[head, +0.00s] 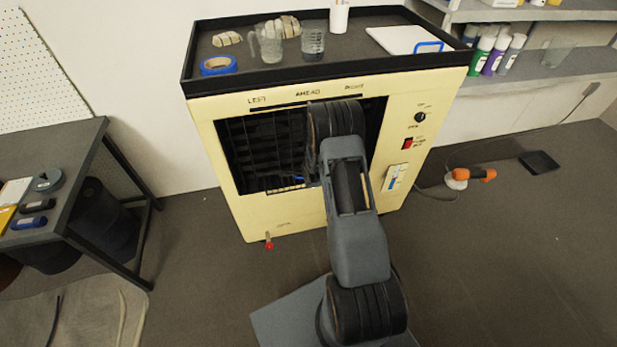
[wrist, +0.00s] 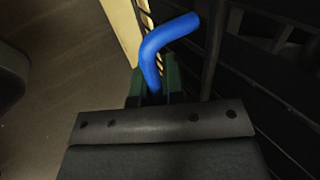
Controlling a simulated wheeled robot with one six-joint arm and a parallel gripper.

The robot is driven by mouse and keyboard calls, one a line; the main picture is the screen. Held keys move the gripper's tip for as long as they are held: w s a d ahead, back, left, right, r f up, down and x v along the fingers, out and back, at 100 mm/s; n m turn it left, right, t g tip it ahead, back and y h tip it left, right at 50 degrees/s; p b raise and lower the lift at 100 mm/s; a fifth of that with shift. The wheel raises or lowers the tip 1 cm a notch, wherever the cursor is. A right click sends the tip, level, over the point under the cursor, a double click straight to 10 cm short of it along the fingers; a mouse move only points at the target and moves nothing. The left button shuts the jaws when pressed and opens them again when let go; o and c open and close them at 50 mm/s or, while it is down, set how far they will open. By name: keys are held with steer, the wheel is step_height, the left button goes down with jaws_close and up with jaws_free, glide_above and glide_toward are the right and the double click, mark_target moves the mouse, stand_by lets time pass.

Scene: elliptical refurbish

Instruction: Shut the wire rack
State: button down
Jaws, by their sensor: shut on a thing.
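The wire rack (head: 250,145) is a dark grid of bars in the front opening of a cream cabinet (head: 232,199). My arm covers the right part of the opening, so I cannot tell how far open the rack stands. In the wrist view, dark bars (wrist: 213,50) run along the right side. A bent blue handle (wrist: 153,57) rises between the green-tipped fingers of my gripper (wrist: 154,88), which is shut on it. In the head view my gripper is hidden behind my own arm.
The cabinet's black tray top (head: 290,72) holds glass beakers, blue tape and a white board. A red-tipped lever (head: 268,241) sticks out low on the front. A dark workbench (head: 75,150) stands left. An orange tool (head: 474,174) lies right on open floor.

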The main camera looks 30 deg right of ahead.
steer(key=shift+w+r, duration=0.25)
steer(key=shift+w, duration=0.2)
steer(key=c, duration=1.5)
jaws_free()
steer(key=p+v, duration=0.2)
steer(key=v, duration=1.2)
steer(key=shift+s+f, duration=0.25)
steer(key=shift+s, duration=0.1)
